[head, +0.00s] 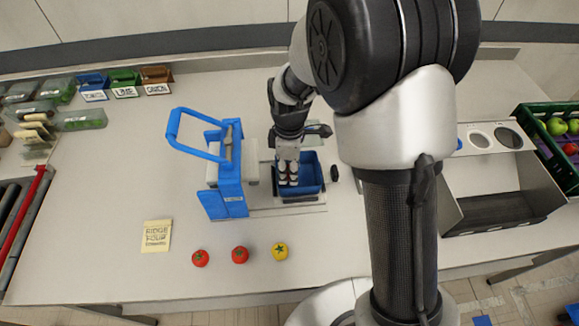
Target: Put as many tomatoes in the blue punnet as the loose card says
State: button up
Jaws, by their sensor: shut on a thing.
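The blue punnet (311,190) sits right of a blue-handled device (226,170). My gripper (288,180) points down over the punnet's left part, with its fingertips at or inside the rim. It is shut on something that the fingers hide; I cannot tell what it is. Two red tomatoes (200,258) (240,255) and a yellow tomato (280,251) stand in a row on the table in front. The loose card (156,236) lies flat to their left and reads "RIDGE FOUR", with a smaller third line I cannot read surely. The punnet's contents are mostly hidden.
Small blue, green and brown bins (124,78) with labels stand at the back left, near clear packed punnets (82,120). A green crate (550,140) with green and red produce is at the far right, beside a grey metal chute (490,185).

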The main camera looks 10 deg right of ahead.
dwell(0.4)
jog(key=o, duration=1)
jog(key=shift+o, duration=0.2)
jog(key=shift+r+p, duration=2.75)
jog(key=shift+r, duration=0.8)
